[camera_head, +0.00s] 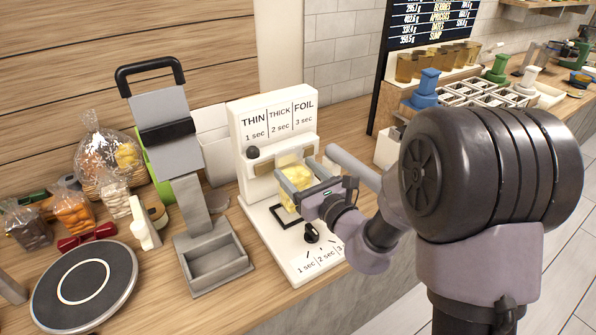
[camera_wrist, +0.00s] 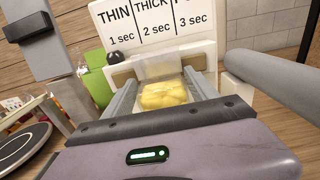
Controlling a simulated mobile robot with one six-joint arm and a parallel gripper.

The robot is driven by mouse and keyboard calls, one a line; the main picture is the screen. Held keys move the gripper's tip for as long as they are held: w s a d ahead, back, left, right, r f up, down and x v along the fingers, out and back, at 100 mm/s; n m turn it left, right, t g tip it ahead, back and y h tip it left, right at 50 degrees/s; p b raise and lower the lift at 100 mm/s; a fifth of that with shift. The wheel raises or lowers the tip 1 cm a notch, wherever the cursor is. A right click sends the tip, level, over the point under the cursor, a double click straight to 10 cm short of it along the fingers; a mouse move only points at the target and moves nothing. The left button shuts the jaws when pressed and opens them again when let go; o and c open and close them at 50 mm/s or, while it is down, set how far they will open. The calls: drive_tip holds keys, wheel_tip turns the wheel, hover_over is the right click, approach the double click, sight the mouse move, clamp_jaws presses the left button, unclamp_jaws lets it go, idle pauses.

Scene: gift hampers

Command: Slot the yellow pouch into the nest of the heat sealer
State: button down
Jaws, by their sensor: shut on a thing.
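The yellow pouch (camera_head: 297,176) is a clear bag with yellow contents. My gripper (camera_head: 291,184) is shut on it, one finger on each side. The wrist view shows the pouch (camera_wrist: 163,97) between the fingers, its clear top reaching up against the sealer. The heat sealer (camera_head: 259,215) is white, with a panel reading THIN, THICK and FOIL, a crossbar with a dark knob, and a dial on its base. The pouch is in front of the crossbar, above a dark-edged area of the base. The nest is largely hidden behind pouch and gripper; I cannot tell whether the pouch touches it.
A grey stand with a tray (camera_head: 213,262) is just left of the sealer. A round black plate (camera_head: 84,287) and several filled bags (camera_head: 72,209) are farther left. A compartment tray (camera_head: 478,97) and jars (camera_head: 433,63) are at the back right.

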drive_tip(key=shift+f, duration=0.1)
idle(0.3)
drive_tip(key=shift+f, duration=0.2)
drive_tip(key=shift+f+b, duration=1.1)
drive_tip(key=shift+f, duration=0.05)
idle(2.8)
drive_tip(key=shift+c, duration=0.7)
unclamp_jaws()
drive_tip(key=shift+o, duration=0.7)
